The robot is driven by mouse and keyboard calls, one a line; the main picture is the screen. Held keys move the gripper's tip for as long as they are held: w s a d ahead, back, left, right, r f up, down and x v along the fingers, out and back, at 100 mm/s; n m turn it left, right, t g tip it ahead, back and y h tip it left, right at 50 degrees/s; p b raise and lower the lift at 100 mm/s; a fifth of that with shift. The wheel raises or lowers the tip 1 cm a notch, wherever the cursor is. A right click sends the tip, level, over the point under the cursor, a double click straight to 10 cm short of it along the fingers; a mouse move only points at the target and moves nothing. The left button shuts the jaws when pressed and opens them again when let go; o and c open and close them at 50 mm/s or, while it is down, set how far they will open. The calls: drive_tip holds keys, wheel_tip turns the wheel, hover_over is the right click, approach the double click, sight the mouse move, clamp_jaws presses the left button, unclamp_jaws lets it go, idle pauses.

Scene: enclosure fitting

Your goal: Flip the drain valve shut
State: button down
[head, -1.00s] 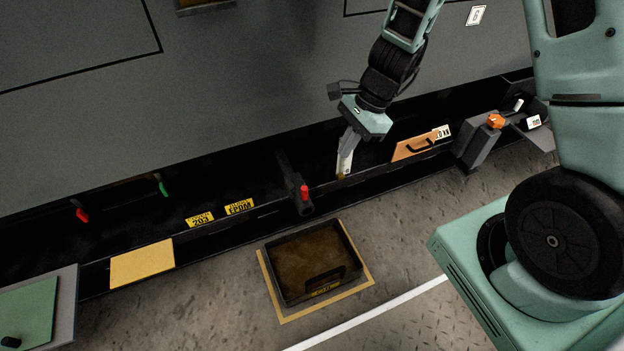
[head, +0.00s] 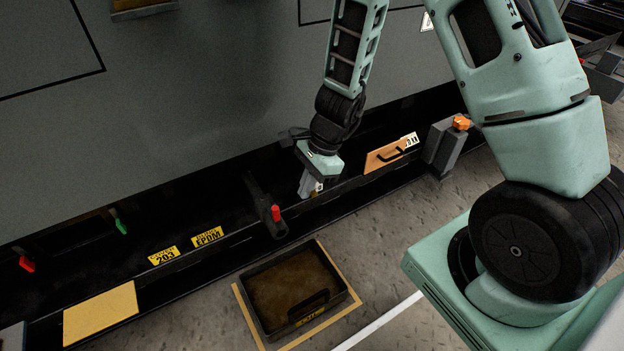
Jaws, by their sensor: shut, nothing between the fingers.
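The drain valve is a dark pipe (head: 262,205) jutting from the base of the grey enclosure, with a red handle (head: 276,213) at its outer end. My gripper (head: 306,190) is just right of the pipe, pointing down, shut and empty. A small gap shows between its fingers and the red handle. I cannot tell how the handle is turned; it shows only as a short red stub. A dark drain tray (head: 255,318) with a brown inside sits on the floor below the valve, within a yellow outline.
Left along the base are yellow labels (head: 206,237), a yellow plate (head: 100,314), and a green lever (head: 121,226) and red lever (head: 27,264). Right are an orange panel with a black handle (head: 384,158) and a grey post with an orange knob (head: 461,122).

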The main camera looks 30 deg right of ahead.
sight(270, 205)
drive_tip(key=shift+a+f+b, duration=0.3)
drive_tip(key=shift+a, duration=0.5)
drive_tip(key=shift+a+f+b, duration=0.25)
drive_tip(key=shift+a+f, duration=0.05)
drive_tip(key=shift+a, duration=0.5)
drive_tip(key=shift+a+f+b, duration=0.3)
drive_tip(key=shift+a, duration=0.5)
